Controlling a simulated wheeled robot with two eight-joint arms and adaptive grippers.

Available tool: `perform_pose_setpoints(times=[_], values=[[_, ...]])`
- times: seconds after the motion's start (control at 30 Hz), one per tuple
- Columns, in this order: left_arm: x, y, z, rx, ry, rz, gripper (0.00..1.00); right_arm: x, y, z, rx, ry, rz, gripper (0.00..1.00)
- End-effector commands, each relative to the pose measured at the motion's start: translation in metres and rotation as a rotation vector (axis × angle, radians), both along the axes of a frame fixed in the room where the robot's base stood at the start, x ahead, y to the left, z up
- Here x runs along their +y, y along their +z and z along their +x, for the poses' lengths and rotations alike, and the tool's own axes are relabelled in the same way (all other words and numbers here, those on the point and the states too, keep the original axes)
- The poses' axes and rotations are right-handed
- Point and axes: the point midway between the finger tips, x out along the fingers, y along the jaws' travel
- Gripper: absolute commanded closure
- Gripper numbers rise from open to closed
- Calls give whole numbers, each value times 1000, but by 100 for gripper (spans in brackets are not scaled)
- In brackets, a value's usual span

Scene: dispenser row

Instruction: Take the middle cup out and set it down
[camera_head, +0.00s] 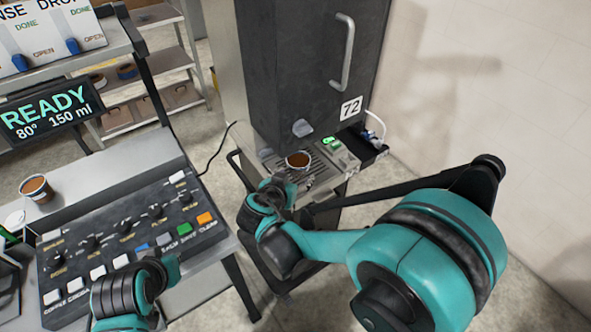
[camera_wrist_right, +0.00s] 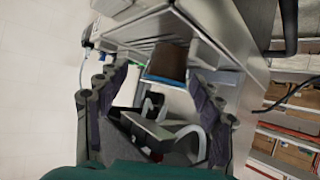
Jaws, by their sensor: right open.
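A cup (camera_head: 298,160) with a brown top or contents stands on the slatted tray (camera_head: 325,172) of the tall dark dispenser marked 72. My right gripper (camera_head: 284,188) is just in front of it, low, and partly hidden by its own wrist. In the right wrist view the brown cup (camera_wrist_right: 172,62) shows ahead, between the spread fingers of my right gripper (camera_wrist_right: 160,86). The fingers are apart and the gripper holds nothing; contact with the cup cannot be told. A teal and black part of my left arm shows at the lower left, without its fingers.
Another brown-filled cup (camera_head: 37,188) stands on the grey counter (camera_head: 105,175) at left, behind a button panel (camera_head: 135,240). A READY display (camera_head: 50,110) stands there. The dispenser's dark body (camera_head: 300,70) overhangs the tray. Shelves (camera_head: 150,75) are behind; a wall is right.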

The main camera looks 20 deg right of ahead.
Motion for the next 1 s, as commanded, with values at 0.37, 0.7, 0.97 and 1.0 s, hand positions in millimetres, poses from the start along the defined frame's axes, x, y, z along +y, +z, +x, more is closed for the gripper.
perform_pose_setpoints(times=[0.37,0.7,0.97,1.0], values=[[0,-10,0,0,0,0,100,2,-15,24,-89,-31,-3,34],[0,-23,0,0,0,0,100,-20,-33,54,-88,-31,-1,34],[0,-26,0,0,0,0,100,-30,-39,68,-87,-27,-2,34],[0,-26,0,0,0,0,100,-30,-39,68,-87,-27,-2,34]])
